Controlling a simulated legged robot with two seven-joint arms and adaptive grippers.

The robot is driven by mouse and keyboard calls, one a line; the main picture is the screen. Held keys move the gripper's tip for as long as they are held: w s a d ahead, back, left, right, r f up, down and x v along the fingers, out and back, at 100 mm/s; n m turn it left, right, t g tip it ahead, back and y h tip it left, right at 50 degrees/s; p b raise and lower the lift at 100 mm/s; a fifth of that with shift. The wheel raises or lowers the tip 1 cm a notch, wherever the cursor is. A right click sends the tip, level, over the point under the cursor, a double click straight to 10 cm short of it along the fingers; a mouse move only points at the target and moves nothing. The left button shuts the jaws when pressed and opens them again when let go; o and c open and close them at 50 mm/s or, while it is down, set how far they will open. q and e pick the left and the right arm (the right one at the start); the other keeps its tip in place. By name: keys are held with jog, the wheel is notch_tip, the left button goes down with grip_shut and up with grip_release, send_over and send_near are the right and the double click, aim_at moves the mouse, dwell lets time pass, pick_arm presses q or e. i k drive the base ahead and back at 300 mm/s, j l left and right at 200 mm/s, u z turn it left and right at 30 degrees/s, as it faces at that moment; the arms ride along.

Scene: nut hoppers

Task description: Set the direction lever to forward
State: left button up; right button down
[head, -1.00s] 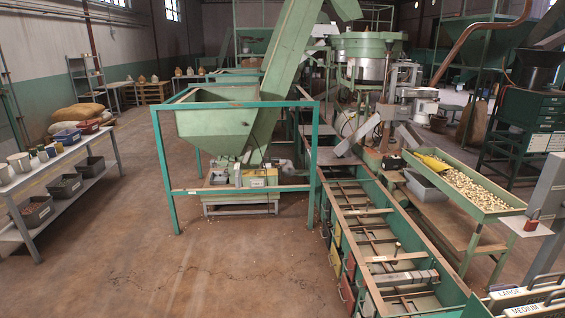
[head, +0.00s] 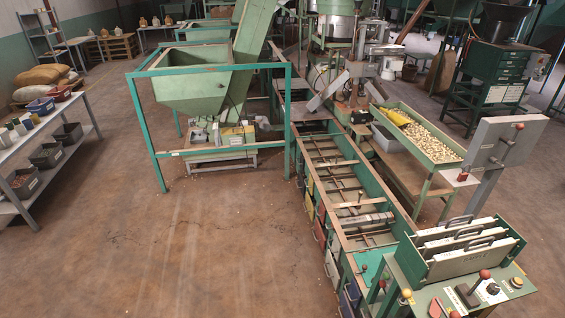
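A control panel (head: 452,303) is in the lower right of the head view. On it a short lever with a red knob (head: 484,274) rises from a black base (head: 467,296), tilted up and to the right. Its markings are too small to read, so I cannot tell which setting it is in or whether it is the direction lever. A second red-knobbed handle (head: 519,127) is on an upright grey plate (head: 505,150) behind the panel. Neither of my grippers is in view.
A green rack of plates with handles (head: 462,247) stands just behind the panel. A long green sorting trough (head: 338,190) runs away from it. A tray of nuts (head: 430,140) and a green hopper (head: 190,95) lie beyond. The floor (head: 220,250) at left is clear.

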aim_at(484, 274)
jog(key=z, duration=1.85)
